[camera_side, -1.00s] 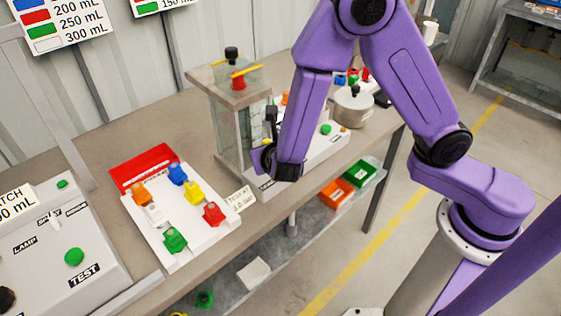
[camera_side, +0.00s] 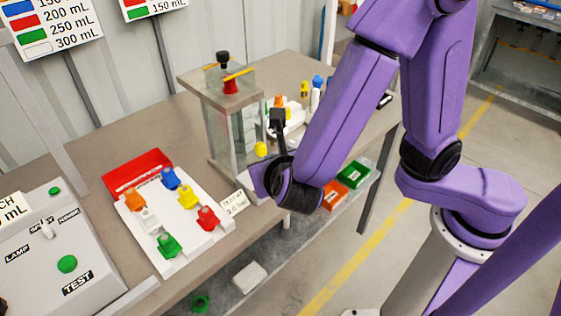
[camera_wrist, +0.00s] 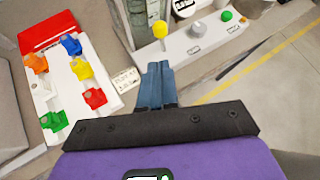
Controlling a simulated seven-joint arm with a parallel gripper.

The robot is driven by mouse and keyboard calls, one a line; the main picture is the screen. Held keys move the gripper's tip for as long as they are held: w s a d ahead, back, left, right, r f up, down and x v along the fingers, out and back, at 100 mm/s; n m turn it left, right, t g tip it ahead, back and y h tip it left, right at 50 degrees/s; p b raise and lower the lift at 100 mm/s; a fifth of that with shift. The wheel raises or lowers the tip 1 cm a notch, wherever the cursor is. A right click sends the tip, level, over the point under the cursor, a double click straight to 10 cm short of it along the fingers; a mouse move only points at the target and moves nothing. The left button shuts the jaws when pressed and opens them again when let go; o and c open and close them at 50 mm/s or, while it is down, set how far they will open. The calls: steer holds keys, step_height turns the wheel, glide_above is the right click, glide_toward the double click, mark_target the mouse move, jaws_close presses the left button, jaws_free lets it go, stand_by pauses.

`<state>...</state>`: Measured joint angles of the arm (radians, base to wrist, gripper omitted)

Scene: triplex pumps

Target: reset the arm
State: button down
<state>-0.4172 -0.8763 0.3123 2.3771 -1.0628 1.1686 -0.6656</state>
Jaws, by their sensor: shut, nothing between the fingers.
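My purple arm reaches in from the upper right in the side view. Its wrist hangs near the front edge of the bench, in front of the clear-walled stand. My gripper shows in the wrist view (camera_wrist: 158,72), with its two blue-grey fingers together and nothing between them.
A white tray (camera_side: 150,232) with a red back holds several coloured valve-like pieces. A grey TEST box (camera_side: 100,255) stands at the left. The clear-walled stand (camera_side: 215,140) rises behind my wrist. Floor at the right is open.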

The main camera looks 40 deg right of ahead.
steer(key=s+d+m+g+y, duration=0.1)
steer(key=s+d+m+g, duration=0.5)
steer(key=d+m, duration=0.5)
steer(key=s+d+r+m+g+y, duration=0.2)
steer(key=s+d+m+y, duration=0.3)
steer(key=s+m, duration=0.3)
steer(key=s+g, duration=0.1)
steer(key=s, duration=0.2)
